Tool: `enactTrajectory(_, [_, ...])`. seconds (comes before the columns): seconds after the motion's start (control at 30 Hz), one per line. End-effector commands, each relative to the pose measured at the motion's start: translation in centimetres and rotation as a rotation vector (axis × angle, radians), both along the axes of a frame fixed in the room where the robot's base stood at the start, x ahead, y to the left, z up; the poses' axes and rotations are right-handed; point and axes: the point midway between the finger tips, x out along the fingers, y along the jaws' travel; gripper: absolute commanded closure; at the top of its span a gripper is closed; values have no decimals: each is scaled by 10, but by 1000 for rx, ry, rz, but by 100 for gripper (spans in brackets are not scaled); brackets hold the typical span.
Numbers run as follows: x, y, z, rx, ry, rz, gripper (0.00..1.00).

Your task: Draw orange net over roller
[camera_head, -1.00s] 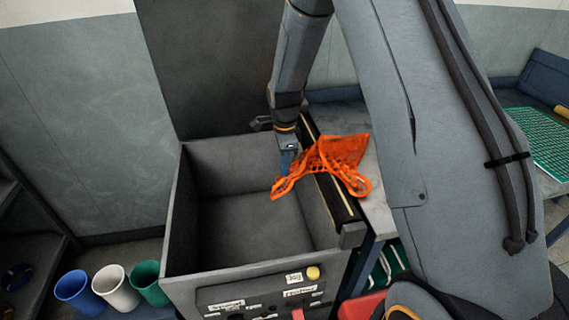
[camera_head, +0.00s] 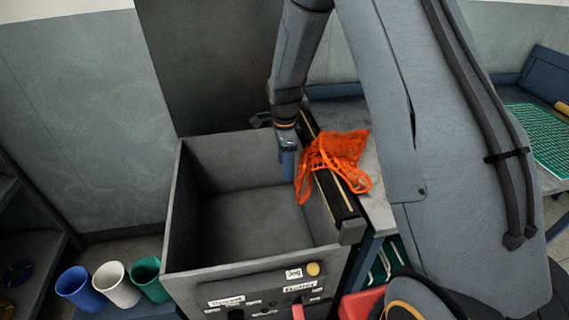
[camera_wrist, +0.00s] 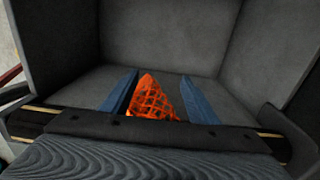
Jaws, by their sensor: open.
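The orange net (camera_head: 338,152) is draped over the dark roller (camera_head: 338,200) on the right rim of the grey bin (camera_head: 172,215). One part hangs down inside the bin and the rest lies on the table side. My gripper (camera_head: 288,165) is over the bin, just left of the hanging part. In the wrist view my two blue fingers (camera_wrist: 160,98) are apart, with the net's orange mesh (camera_wrist: 150,97) showing between them. The fingers are not closed on it. The roller (camera_wrist: 30,120) also shows in the wrist view, partly hidden by my gripper body.
The bin is otherwise empty, with a panel and yellow button (camera_head: 313,269) in front. Blue, white and green cups (camera_head: 117,285) stand at the lower left. A grey table (camera_head: 372,185) lies right of the roller. A green net (camera_head: 540,135) lies at the far right.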

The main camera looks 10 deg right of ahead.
Motion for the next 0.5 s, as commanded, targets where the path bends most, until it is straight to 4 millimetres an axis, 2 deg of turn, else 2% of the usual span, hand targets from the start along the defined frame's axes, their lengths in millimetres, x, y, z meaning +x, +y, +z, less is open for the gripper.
enactTrajectory(0.03, [0, 0, 0, 0, 0, 0, 36])
enactTrajectory(0.1, [0, 0, 0, 0, 0, 0, 25])
enactTrajectory(0.5, [0, 0, 5, 0, 0, 0, 25])
